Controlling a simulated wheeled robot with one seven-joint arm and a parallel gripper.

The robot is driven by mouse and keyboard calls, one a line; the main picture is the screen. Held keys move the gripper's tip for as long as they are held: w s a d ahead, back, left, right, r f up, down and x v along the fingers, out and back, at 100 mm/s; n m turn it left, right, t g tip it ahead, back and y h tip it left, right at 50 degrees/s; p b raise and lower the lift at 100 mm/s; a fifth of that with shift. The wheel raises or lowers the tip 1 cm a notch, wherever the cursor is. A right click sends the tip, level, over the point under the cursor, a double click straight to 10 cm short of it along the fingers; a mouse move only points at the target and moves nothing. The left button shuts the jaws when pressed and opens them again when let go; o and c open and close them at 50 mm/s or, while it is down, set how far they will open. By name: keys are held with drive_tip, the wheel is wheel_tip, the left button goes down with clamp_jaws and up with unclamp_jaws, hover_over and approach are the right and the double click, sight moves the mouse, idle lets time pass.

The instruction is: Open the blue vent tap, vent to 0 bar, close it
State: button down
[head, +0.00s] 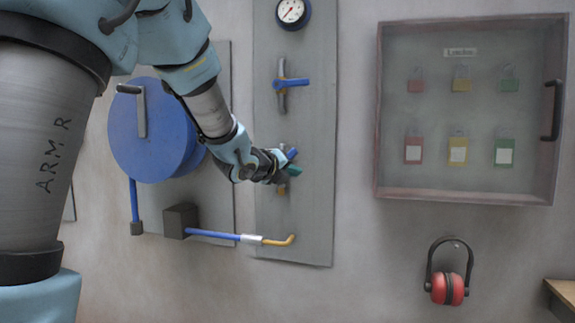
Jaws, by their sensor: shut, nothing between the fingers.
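A grey panel (318,120) on the wall carries a round pressure gauge (292,11) at the top; its reading is too small to tell. Below it, a blue lever tap (291,83) lies crosswise on a short vertical pipe. Lower down, a second blue lever (292,153) shows tilted behind my gripper (290,170), partly hidden by it. I cannot tell from the picture which blue lever is the vent tap. My gripper is shut and empty, right at the lower lever; whether it touches the lever is unclear. A brass-coloured fitting (282,189) shows just below the fingers.
A blue hose reel (150,130) hangs at left. A lock cabinet (460,195) with a handle and red earmuffs (448,288) are at right. The wall between panel and cabinet is clear.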

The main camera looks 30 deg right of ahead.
drive_tip(key=shift+w+d+r+p, duration=0.25)
drive_tip(key=shift+w+r+p, duration=0.05)
drive_tip(key=shift+w+p, duration=0.4)
drive_tip(key=shift+w+d+r+p, duration=0.2)
drive_tip(key=shift+w+r+p, duration=0.15)
drive_tip(key=shift+w+p, duration=0.3)
drive_tip(key=shift+w+d+r+p, duration=0.3)
drive_tip(key=shift+w+p, duration=0.3)
drive_tip(key=shift+w, duration=0.15)
drive_tip(key=shift+w+a+r+n+h+b, duration=0.15)
drive_tip(key=shift+a+r+n+h+b, duration=0.15)
drive_tip(key=shift+n+b, duration=0.35)
drive_tip(key=n+b, duration=0.1)
drive_tip(key=w+a+r+n+h+b, duration=0.1)
drive_tip(key=n+b, duration=0.1)
drive_tip(key=r+n+h+b, duration=0.1)
drive_tip(key=n+b, duration=0.1)
drive_tip(key=shift+w+a, duration=0.35)
drive_tip(key=shift+r, duration=0.1)
